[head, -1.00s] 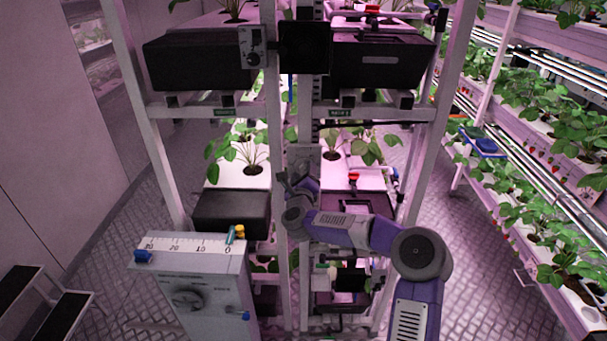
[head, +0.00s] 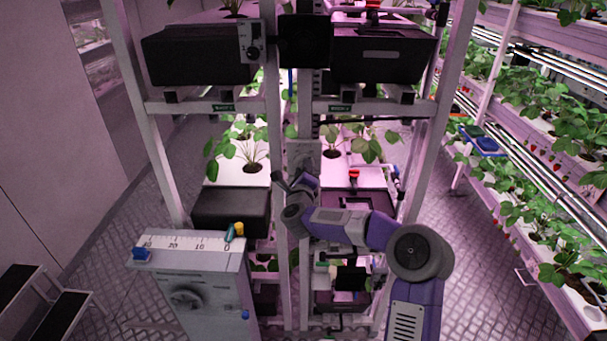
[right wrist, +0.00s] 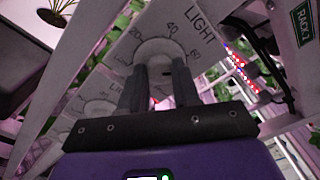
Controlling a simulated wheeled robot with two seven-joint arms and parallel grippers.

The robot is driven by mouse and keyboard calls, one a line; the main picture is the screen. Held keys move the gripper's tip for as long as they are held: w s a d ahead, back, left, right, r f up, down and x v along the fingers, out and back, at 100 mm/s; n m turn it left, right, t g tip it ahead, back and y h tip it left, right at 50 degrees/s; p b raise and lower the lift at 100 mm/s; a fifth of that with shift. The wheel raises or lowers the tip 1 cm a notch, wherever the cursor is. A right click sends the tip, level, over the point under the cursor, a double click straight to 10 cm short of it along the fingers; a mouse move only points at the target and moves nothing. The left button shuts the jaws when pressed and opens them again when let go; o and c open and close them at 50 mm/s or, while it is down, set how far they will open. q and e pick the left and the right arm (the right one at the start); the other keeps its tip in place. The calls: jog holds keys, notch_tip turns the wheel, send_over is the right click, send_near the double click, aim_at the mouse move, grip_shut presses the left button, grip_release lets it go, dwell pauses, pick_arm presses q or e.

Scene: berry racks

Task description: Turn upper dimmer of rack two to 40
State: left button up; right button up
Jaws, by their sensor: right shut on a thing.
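In the right wrist view a round pale dimmer knob (right wrist: 157,50) sits on a light panel (right wrist: 120,65) marked LIGHT, with 20, 40 and 60 printed around it. The two dark fingers of my right gripper (right wrist: 158,86) are shut on the knob, one on each side. I cannot tell which mark the knob points to. In the head view my right gripper (head: 293,184) is at the middle post, just below the upper part of the panel (head: 304,156); the knob is hidden there. My left gripper is not in view.
A green rack label (right wrist: 304,23) is at the right of the wrist view. Rack posts (head: 275,120) stand close to my arm. A grey cabinet (head: 190,290) with a scale on top is at the front left. Plant shelves (head: 560,190) line the right.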

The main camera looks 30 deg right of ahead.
jog(key=shift+n+t+b, duration=0.3)
jog(key=shift+n+b, duration=1.7)
jog(key=shift+n, duration=5)
jog(key=o, duration=1.1)
jog(key=shift+c, duration=0.2)
jog(key=b+v, duration=0.1)
jog(key=v, duration=0.6)
jog(key=shift+s, duration=0.3)
